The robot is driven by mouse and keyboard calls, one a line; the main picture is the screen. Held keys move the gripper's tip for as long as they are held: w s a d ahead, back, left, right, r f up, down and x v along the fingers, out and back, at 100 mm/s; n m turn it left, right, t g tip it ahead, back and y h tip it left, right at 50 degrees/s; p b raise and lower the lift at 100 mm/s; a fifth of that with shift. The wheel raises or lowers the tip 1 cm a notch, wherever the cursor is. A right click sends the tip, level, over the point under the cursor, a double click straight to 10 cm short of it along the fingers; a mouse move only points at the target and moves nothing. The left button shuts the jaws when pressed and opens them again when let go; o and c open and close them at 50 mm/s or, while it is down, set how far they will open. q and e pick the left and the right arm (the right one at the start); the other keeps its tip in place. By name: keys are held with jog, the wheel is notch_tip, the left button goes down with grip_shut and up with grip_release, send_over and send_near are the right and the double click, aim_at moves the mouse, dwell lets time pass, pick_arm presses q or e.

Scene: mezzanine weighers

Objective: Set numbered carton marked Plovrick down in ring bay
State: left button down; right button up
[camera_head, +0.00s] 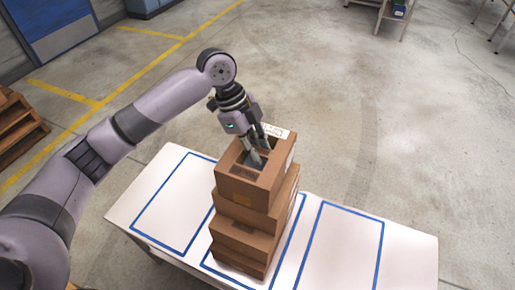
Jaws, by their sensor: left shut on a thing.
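A brown carton (240,188) with openings in its top and a white label at its back edge is the uppermost of a stack of cartons. My left gripper (259,152) points down at it from above, with its fingers reaching into the top and shut on part of it. Whether the carton is lifted clear of the carton below (240,214) cannot be told. The stack stands in the middle blue-outlined bay of a white table (410,262). No name or ring mark is readable. My right gripper is out of view.
The left bay (168,208) and the right bay (342,246), both outlined in blue, look empty. Wooden pallets (18,130) stand at the far left. Yellow lines (150,65) mark the open concrete floor. Shelf or table legs show at the top right.

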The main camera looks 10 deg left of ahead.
pick_arm(q)
jog(key=shift+f, duration=0.2)
jog(key=c, duration=1.4)
grip_release()
